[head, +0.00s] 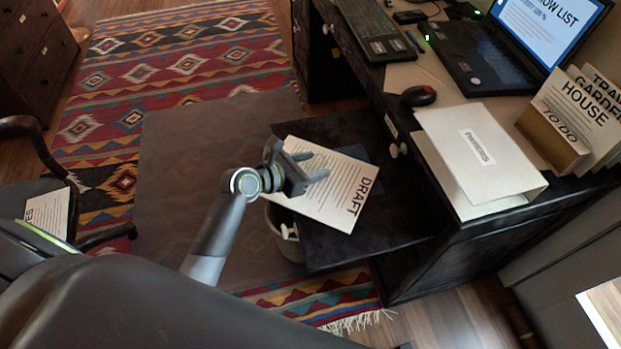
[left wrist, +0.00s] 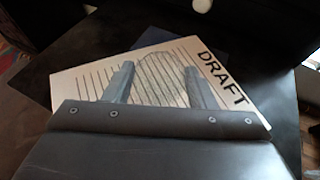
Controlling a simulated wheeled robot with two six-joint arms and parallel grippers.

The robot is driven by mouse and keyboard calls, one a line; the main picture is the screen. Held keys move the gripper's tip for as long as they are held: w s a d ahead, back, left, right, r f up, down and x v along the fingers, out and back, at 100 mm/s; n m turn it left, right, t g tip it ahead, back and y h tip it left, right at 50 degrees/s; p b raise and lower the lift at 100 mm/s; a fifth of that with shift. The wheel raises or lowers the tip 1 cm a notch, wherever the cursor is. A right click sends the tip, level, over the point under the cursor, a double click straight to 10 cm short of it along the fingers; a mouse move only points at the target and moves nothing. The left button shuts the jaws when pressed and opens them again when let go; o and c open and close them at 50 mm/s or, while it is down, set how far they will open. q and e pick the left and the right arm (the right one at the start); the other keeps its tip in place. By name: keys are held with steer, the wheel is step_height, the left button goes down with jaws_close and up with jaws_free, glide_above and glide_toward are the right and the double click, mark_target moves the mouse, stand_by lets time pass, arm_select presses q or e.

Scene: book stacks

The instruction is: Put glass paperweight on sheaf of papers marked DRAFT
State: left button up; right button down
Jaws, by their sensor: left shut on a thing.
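The sheaf of papers marked DRAFT (head: 343,205) lies on a dark pull-out board of the desk, and it also shows in the left wrist view (left wrist: 85,80). My left gripper (head: 316,165) is over the sheaf's middle. In the left wrist view its fingers are shut on the glass paperweight (left wrist: 160,82), a clear rounded piece through which the printed lines show. The glass is hard to make out in the head view. I cannot tell whether it touches the paper. My right gripper is not in view.
The pull-out board (head: 395,215) has bare room right of the sheaf, with a dark blue flat item (head: 357,153) partly under the sheaf. A white binder (head: 475,150), a mouse (head: 418,96) and a laptop (head: 490,60) are on the desk. A bin (head: 287,235) stands below the board.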

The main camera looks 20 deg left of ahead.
arm_select(q)
step_height(320, 180, down, 3)
steer(key=shift+f+b, duration=0.1)
steer(key=shift+b, duration=0.55)
steer(key=shift+f, duration=0.3)
steer(key=shift+f, duration=0.1)
steer(key=o, duration=1.1)
